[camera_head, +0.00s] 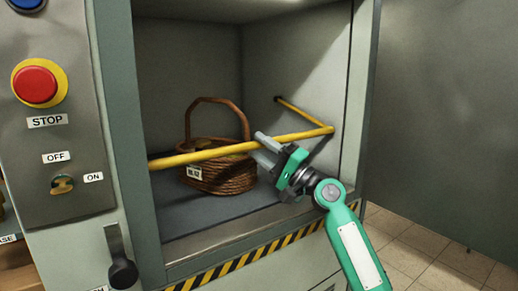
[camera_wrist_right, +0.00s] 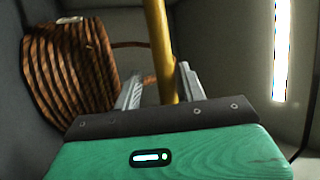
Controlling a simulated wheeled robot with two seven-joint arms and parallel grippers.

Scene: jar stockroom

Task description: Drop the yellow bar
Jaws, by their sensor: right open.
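The yellow bar (camera_head: 215,153) runs across the front of the grey machine's open chamber, at about the height of the basket. It bends back along the chamber's right wall. My right gripper (camera_head: 262,148) is at the bar's right part, with its fingers open. In the right wrist view, the yellow bar (camera_wrist_right: 160,45) passes between the two open fingers of the right gripper (camera_wrist_right: 159,85), close to the right finger. I cannot tell whether the bar touches that finger. My left gripper is not in view.
A brown wicker basket (camera_head: 232,177) with a white label stands in the chamber behind the bar. It also shows in the right wrist view (camera_wrist_right: 65,75). A control panel (camera_head: 75,202) with a red STOP button (camera_head: 35,85) and a switch (camera_head: 62,184) is at the left.

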